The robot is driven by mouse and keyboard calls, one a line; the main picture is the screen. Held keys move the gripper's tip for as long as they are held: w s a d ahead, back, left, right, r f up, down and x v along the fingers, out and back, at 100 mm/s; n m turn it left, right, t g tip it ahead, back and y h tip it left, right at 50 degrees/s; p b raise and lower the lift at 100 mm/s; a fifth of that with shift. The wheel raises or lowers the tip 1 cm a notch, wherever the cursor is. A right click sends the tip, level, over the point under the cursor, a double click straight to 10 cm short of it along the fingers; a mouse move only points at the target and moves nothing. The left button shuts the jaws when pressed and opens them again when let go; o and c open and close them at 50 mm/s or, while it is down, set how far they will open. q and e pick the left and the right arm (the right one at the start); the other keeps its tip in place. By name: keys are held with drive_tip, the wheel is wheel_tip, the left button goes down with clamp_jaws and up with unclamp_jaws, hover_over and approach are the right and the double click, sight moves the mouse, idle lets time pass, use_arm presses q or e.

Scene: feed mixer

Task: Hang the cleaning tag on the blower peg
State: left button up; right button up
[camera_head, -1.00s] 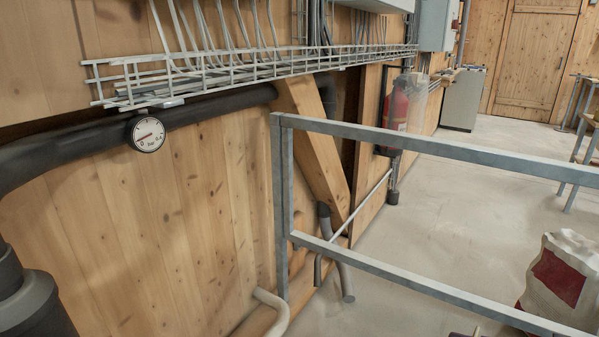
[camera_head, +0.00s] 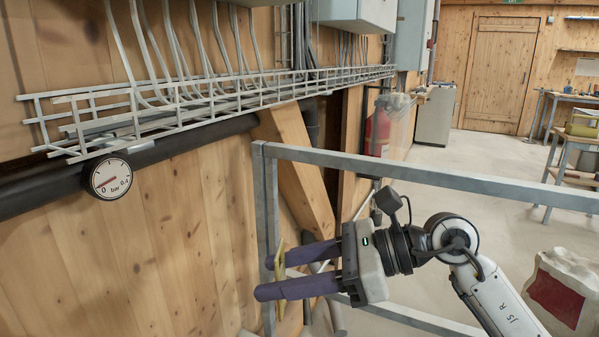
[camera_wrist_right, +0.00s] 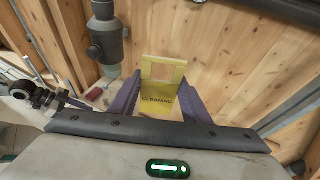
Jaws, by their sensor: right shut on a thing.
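My right gripper (camera_head: 270,277) has purple fingers and is shut on the yellow cleaning tag (camera_head: 279,262), which shows edge-on in the head view. In the right wrist view the tag (camera_wrist_right: 160,97) stands between the fingers, with the word CLEANING on its lower part and a square opening in its upper part. The tag is held up in front of the wooden wall, close to the railing post in the picture. I cannot make out the blower peg in either view.
A metal railing (camera_head: 420,173) runs behind my right arm. A black pipe (camera_head: 205,140) with a pressure gauge (camera_head: 110,179) crosses the wall beneath a wire cable tray (camera_head: 215,98). A grey cylindrical fitting (camera_wrist_right: 106,38) is beyond the tag. A sack (camera_head: 563,290) stands on the floor at right.

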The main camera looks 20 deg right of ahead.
drive_tip(key=w+a+r+m+t+h, duration=0.1)
drive_tip(key=w+r, duration=0.2)
drive_tip(key=r, duration=0.7)
drive_tip(key=w+r+m+t, duration=0.1)
drive_tip(key=w+r, duration=0.2)
drive_tip(key=r, duration=0.8)
drive_tip(key=s+d+r+m+t+h, duration=0.2)
drive_tip(key=d+r+m+h, duration=0.1)
drive_tip(key=r, duration=0.6)
drive_tip(key=s+d+r+m+t+h, duration=0.1)
drive_tip(key=d+r+m+t+h, duration=0.15)
drive_tip(key=r, duration=0.65)
drive_tip(key=w+a+f+p, duration=0.2)
drive_tip(key=w+a, duration=0.3)
drive_tip(key=w, duration=0.2)
drive_tip(key=shift+a+g, duration=0.2)
drive_tip(key=shift+g, duration=0.15)
drive_tip(key=shift+n, duration=0.25)
drive_tip(key=o, duration=1.1)
